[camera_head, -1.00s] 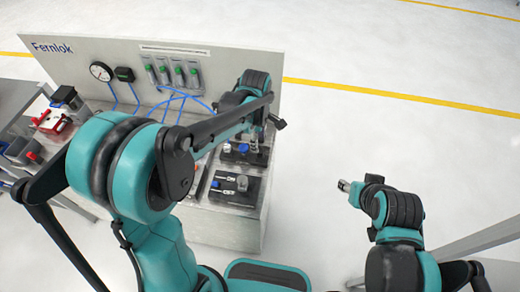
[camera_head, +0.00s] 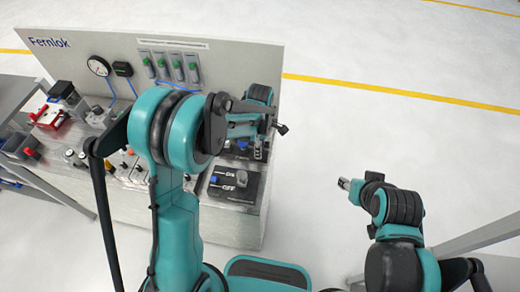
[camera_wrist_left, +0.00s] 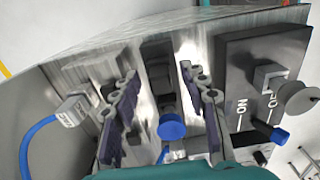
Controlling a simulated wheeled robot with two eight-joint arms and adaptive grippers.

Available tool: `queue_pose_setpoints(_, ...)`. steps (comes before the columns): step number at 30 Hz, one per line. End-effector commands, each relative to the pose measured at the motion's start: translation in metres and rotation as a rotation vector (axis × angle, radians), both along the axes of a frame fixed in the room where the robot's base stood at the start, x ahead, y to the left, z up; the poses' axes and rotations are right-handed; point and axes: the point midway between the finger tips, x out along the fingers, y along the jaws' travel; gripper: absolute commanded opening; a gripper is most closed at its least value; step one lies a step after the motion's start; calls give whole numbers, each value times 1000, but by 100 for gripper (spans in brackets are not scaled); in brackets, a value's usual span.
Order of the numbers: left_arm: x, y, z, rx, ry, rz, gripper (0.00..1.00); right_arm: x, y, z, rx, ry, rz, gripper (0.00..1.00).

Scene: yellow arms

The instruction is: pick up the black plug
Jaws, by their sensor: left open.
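In the left wrist view a dark, narrow block (camera_wrist_left: 158,55), which may be the black plug, lies between the fingers of my left gripper (camera_wrist_left: 159,74). The fingers are open, one on each side of it; I cannot tell whether they touch it. A round blue cap (camera_wrist_left: 172,128) shows nearer the wrist between the fingers. In the head view my left gripper (camera_head: 258,150) points down at the right end of the bench, partly hidden by its arm, and the plug cannot be made out. My right gripper (camera_head: 345,184) is off to the right over the floor; its jaws are too small to read.
A black ON/OFF switch box (camera_head: 233,186) sits at the bench's front right; the left wrist view shows it right of the fingers (camera_wrist_left: 262,50). A grey connector (camera_wrist_left: 70,111) with a blue hose lies left of them. The upright Fernlok panel (camera_head: 240,65) stands behind.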

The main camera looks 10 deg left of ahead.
Motion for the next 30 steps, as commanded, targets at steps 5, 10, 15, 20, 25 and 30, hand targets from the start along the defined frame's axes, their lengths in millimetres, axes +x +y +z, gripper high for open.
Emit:
queue_pose_setpoints(5,0,0,1,0,0,0,18,0,0,1,0,0,0,43)
queue_pose_setpoints(10,0,0,1,0,0,0,4,0,0,1,0,0,0,43)
queue_pose_setpoints(15,0,0,1,0,0,0,4,0,0,1,0,0,0,43)
queue_pose_setpoints(20,0,0,6,0,0,0,4,0,0,2,0,0,0,43)
queue_pose_setpoints(25,0,0,26,0,0,0,4,0,0,9,0,0,0,43)
queue_pose_setpoints(30,-15,-9,54,0,0,-3,4,0,0,18,0,0,0,43)
